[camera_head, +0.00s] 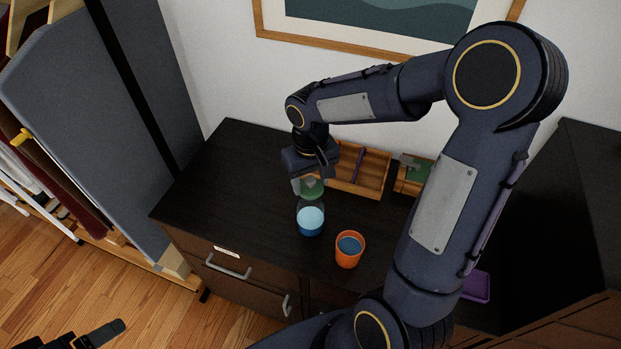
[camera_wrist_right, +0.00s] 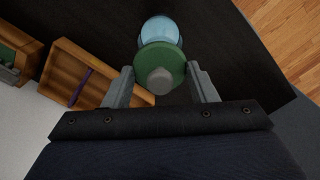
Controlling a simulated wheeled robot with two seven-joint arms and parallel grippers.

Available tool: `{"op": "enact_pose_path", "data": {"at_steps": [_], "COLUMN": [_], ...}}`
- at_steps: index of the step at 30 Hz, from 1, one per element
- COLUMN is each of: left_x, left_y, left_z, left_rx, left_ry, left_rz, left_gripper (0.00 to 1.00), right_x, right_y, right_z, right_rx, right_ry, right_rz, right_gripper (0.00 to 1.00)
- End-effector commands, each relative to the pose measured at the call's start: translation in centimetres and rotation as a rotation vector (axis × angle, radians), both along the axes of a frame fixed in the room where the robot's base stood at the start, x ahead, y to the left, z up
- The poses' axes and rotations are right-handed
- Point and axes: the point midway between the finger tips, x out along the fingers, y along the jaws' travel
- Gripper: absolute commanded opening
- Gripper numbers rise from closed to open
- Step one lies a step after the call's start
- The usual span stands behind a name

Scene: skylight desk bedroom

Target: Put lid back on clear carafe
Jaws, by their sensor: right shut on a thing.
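The clear carafe (camera_head: 310,216) with blue liquid stands on the dark desk. Its upper part shows in the right wrist view (camera_wrist_right: 160,28). The green lid (camera_head: 313,190) with a grey knob is at my right gripper (camera_head: 311,184). In the right wrist view the lid (camera_wrist_right: 163,60) sits between the two fingertips (camera_wrist_right: 160,76), and the gripper is shut on it. The lid is over the carafe's top; I cannot tell whether it touches the rim. A small part of my left gripper (camera_head: 95,334) shows at the bottom left; its jaws are unclear.
An orange cup (camera_head: 349,250) with blue contents stands right of the carafe, close by. A wooden tray (camera_head: 372,178) with a purple divider lies behind, with a wooden box (camera_head: 404,186) beside it. A purple object (camera_head: 477,287) lies at the right. The desk's left part is clear.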

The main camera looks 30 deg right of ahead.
Motion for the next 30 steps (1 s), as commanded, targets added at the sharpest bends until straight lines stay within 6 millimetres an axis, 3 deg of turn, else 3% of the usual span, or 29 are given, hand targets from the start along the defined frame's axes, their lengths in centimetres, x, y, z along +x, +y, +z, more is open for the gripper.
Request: {"op": "enact_pose_path", "data": {"at_steps": [11, 12, 16, 23, 27, 30], "left_x": [0.00, 0.00, 0.00, 0.00, 0.00, 0.00], "left_y": [0.00, 0.00, 0.00, 0.01, 0.01, 0.00], "left_z": [-0.06, -0.06, -0.06, -0.07, -0.07, -0.06], "left_rx": [0.000, 0.000, 0.000, 0.000, 0.000, 0.000], "left_ry": [0.000, 0.000, 0.000, 0.000, 0.000, 0.000], "left_rz": [0.000, 0.000, 0.000, 0.000, 0.000, 0.000], "left_gripper": [0.74, 0.74, 0.74, 0.74, 0.74, 0.74], "right_x": [0.01, 0.01, 0.01, 0.01, 0.01, 0.00], "right_y": [0.01, 0.01, 0.01, 0.01, 0.01, 0.01], "right_z": [0.00, 0.00, -0.01, -0.01, -0.01, -0.01], "right_rx": [0.000, 0.000, 0.000, 0.000, 0.000, 0.000], "right_ry": [0.000, 0.000, 0.000, 0.000, 0.000, 0.000], "right_rz": [0.000, 0.000, 0.000, 0.000, 0.000, 0.000], "right_gripper": [0.31, 0.57, 0.74, 0.79, 0.97, 0.99]}}
